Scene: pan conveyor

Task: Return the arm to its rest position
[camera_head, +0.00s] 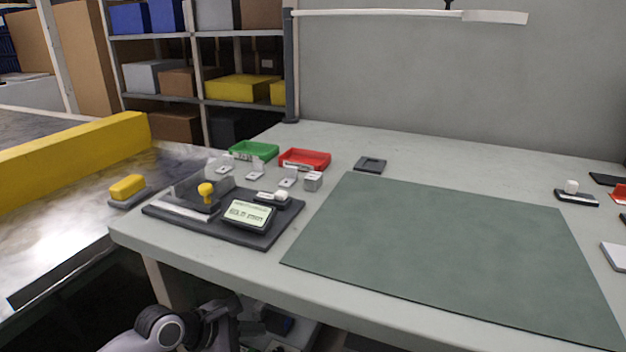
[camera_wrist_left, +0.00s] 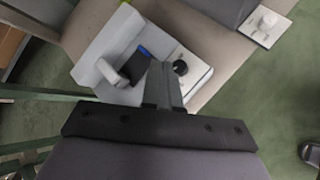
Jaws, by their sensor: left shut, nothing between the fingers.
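My left arm comes in at the bottom left of the head view. Its gripper (camera_head: 222,310) is low in front of the workbench, beneath the front edge of the worktop (camera_head: 190,258), and touches nothing that I can see. In the left wrist view the two fingers (camera_wrist_left: 161,72) are together with nothing between them. My right gripper is in neither view.
A green mat (camera_head: 440,250) covers much of the worktop. A dark tray (camera_head: 165,213) holds a yellow-knobbed device and a display. Green (camera_head: 253,151) and red (camera_head: 304,159) bins stand behind. A yellow-railed conveyor (camera_head: 70,150) is left. The wrist view shows a white device (camera_wrist_left: 120,50) beyond the fingers.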

